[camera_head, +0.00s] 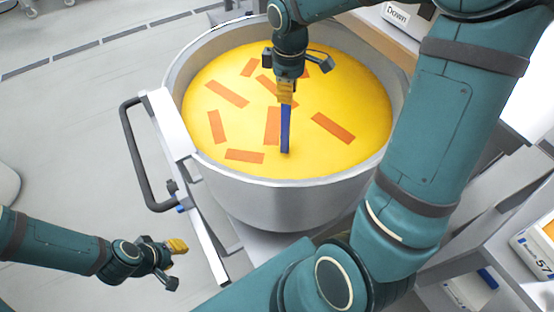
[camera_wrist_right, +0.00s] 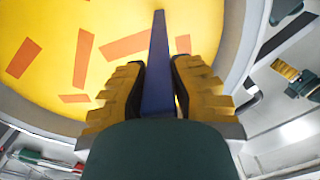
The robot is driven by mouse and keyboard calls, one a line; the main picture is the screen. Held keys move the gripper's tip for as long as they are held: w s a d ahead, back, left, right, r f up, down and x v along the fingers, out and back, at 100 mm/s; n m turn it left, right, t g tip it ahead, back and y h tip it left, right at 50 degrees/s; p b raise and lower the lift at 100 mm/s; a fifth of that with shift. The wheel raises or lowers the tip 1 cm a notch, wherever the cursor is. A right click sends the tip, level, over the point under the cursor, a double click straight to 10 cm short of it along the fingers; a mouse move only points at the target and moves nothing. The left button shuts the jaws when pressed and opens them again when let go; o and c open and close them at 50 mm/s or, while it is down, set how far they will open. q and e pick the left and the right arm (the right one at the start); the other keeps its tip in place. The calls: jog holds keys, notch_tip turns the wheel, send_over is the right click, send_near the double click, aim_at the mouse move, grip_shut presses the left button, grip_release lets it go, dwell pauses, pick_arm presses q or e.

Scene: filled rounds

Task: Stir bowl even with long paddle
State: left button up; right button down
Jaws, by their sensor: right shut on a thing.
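A large metal bowl (camera_head: 300,196) holds a yellow filling (camera_head: 220,130) with several orange strips (camera_head: 333,128) spread on its surface. A blue paddle (camera_head: 285,132) stands nearly upright over the middle of the bowl, its lower end at the yellow filling. My right gripper (camera_head: 286,98) is shut on the paddle's upper part. In the right wrist view the paddle (camera_wrist_right: 157,70) runs between the yellow fingers of the right gripper (camera_wrist_right: 158,90). My left gripper (camera_head: 178,246) is empty, outside the bowl at lower left; its finger gap is not clear.
The bowl sits in a white frame (camera_head: 170,125) with a dark handle (camera_head: 138,165) on its left. A box marked "Down" (camera_head: 400,18) stands behind at upper right. Shelves with a box marked 57 (camera_head: 535,245) are at lower right. Open grey floor (camera_head: 70,130) lies left.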

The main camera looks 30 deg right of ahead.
jog(key=s, duration=0.4)
jog(key=w+d+p, duration=0.4)
jog(key=w+d, duration=0.3)
jog(key=w, duration=0.2)
jog(key=w+a+p, duration=0.3)
jog(key=w+a, duration=0.3)
jog(key=w, duration=0.3)
jog(key=s+b, duration=0.1)
jog(key=s, duration=0.8)
jog(key=shift+a+b, duration=0.3)
jog(key=shift+a, duration=0.1)
